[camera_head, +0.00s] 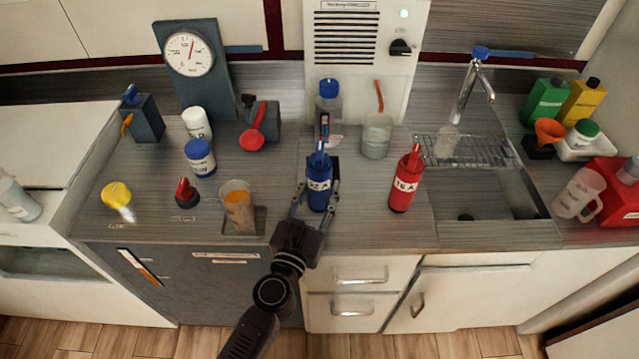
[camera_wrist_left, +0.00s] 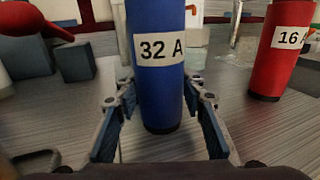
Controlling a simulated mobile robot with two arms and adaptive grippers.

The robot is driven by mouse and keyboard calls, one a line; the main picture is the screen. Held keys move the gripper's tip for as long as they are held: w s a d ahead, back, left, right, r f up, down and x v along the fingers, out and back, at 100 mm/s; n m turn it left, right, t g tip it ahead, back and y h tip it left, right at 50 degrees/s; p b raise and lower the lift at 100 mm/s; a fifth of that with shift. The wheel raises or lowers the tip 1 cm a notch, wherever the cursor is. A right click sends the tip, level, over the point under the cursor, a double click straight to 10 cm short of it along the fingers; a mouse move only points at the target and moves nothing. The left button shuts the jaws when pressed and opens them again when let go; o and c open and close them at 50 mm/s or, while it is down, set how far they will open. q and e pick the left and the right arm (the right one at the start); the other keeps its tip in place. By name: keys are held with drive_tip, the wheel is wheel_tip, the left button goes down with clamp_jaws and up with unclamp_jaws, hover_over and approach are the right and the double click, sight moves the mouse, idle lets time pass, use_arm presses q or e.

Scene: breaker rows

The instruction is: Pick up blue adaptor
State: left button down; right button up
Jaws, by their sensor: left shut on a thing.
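The blue adaptor (camera_head: 319,183) is an upright blue cylinder labelled "32 A", near the front middle of the counter. My left gripper (camera_head: 317,197) reaches it from the front, with one finger on each side, and is shut on it. In the left wrist view the blue adaptor (camera_wrist_left: 160,85) stands between the two fingers of the gripper (camera_wrist_left: 158,105). Whether its base touches the counter is hard to tell. My right gripper is not in view.
A red adaptor (camera_head: 405,181) labelled "16 A" stands close to the right. A clear bottle with a blue cap (camera_head: 328,100) and a glass beaker (camera_head: 377,135) are behind. A beaker with orange contents (camera_head: 238,208) is to the left. The sink (camera_head: 490,205) lies further right.

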use_arm(q)
drive_tip(key=shift+r, duration=0.2)
wheel_tip(320, 180, up, 20)
drive_tip(key=p, duration=1.9)
hover_over(319, 150)
drive_tip(key=shift+d+f, duration=0.1)
drive_tip(key=shift+f+b, duration=0.1)
drive_tip(key=shift+b, duration=0.25)
drive_tip(key=shift+f+b, duration=2)
drive_tip(key=shift+f, duration=0.15)
drive_tip(key=shift+f+b, duration=7.35)
drive_tip(key=shift+f, duration=0.2)
drive_tip(key=shift+f, duration=0.1)
